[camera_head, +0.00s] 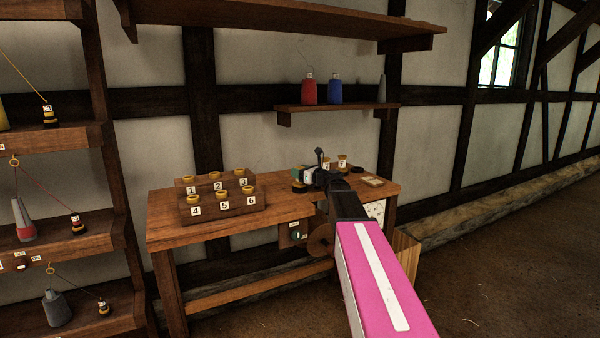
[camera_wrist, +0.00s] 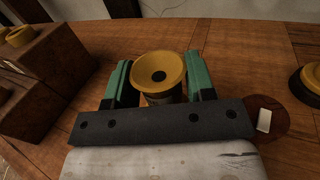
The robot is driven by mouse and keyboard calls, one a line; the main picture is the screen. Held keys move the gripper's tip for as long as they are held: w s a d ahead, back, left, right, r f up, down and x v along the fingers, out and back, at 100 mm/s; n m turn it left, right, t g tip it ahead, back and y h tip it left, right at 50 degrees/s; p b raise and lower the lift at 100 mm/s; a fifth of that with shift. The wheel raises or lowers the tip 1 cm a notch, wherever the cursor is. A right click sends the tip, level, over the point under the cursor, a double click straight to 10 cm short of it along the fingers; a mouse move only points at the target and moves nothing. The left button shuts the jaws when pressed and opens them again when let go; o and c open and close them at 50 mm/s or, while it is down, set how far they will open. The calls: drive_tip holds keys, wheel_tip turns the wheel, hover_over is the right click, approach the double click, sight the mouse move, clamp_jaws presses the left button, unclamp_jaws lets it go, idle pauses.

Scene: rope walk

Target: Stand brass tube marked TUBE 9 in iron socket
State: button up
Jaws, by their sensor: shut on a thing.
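My gripper (camera_head: 308,175) is over the right part of the wooden bench. In the wrist view its green fingers (camera_wrist: 158,85) are shut on a brass tube (camera_wrist: 158,68) with a flared mouth and a dark hole, seen from above. The tube's number cannot be read there, and its lower end is hidden by my gripper. A small dark round piece (camera_head: 357,168) lies on the bench right of my gripper; I cannot tell if it is the iron socket. A dark round base with a yellow ring (camera_wrist: 312,80) shows at the wrist view's right edge.
A stepped wooden rack (camera_head: 222,205) holds several numbered brass tubes at the bench's left. Another numbered brass tube (camera_head: 342,161) stands behind my gripper. A small tan plate (camera_head: 372,181) lies at the right. A wall shelf (camera_head: 338,107) with red and blue spools hangs above.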

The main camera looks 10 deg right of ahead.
drive_tip(key=shift+f, duration=0.35)
drive_tip(key=o, duration=0.8)
drive_tip(key=shift+c, duration=0.2)
drive_tip(key=v, duration=1.1)
drive_tip(key=shift+s+d, duration=0.1)
drive_tip(key=shift+s, duration=0.05)
idle(0.3)
